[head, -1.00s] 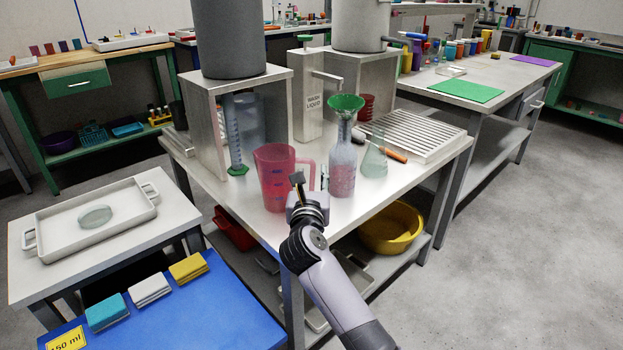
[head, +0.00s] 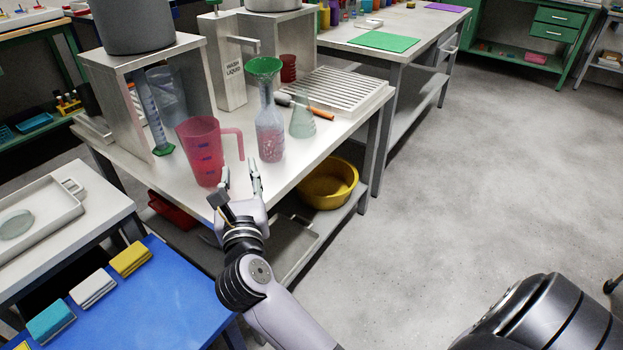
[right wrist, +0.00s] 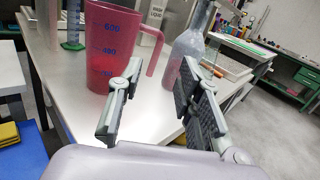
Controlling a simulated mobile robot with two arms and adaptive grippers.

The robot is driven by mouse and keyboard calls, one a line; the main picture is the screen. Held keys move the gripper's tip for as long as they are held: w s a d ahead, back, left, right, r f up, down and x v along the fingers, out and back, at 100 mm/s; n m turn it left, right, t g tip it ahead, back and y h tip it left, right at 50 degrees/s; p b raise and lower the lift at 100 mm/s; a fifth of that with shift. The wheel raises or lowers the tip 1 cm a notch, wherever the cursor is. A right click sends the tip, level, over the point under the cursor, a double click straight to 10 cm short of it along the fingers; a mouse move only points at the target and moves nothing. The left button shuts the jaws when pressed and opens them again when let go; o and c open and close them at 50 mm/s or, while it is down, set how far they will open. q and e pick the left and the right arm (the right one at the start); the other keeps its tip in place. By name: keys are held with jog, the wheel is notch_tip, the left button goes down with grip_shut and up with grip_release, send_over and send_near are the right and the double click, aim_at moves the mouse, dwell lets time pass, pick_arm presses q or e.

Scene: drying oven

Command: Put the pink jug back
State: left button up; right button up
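The pink jug (head: 202,150) stands upright on the metal wash table, its handle on the right side. It also shows in the right wrist view (right wrist: 112,50), with blue volume marks on its wall. My right gripper (head: 240,176) is at the table's front edge, just in front of the jug and below its handle. In the right wrist view its two fingers (right wrist: 160,78) are spread with nothing between them, and the handle is beyond them, apart from the fingers. My left gripper is not in view.
A measuring cylinder (head: 155,115) stands left, by a metal stand (head: 190,50). A drying rack (head: 345,92) lies behind. A yellow bowl (head: 328,186) is on the lower shelf.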

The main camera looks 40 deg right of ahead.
jog(key=s+a+r+n+t+y, duration=0.6)
jog(key=n+y, duration=0.3)
jog(key=n, duration=0.8)
jog(key=s+a+f+n+g+y, duration=0.25)
jog(key=a+f+n+y, duration=0.2)
jog(key=n, duration=0.35)
jog(key=s+a+f+n+g+y, duration=0.1)
jog(key=a+f+n+g+y, duration=0.35)
jog(key=n, duration=0.35)
jog(key=s+d+f+n+g+h, duration=0.2)
jog(key=s+f+n+g, duration=0.15)
jog(key=f, duration=0.45)
jog(key=s+d+f+n+g+h, duration=0.1)
jog(key=s+f+n+g, duration=0.25)
jog(key=f, duration=0.45)
jog(key=s+d+f+n+g+h, duration=0.2)
jog(key=s+d+f+g+h, duration=0.3)
jog(key=s+d+f, duration=0.4)
jog(key=s+d+h, duration=0.1)
jog(key=s+d, duration=0.2)
jog(key=shift+d+f+g+h, duration=0.2)
jog(key=shift+f+g+h, duration=0.1)
jog(key=shift+h, duration=0.1)
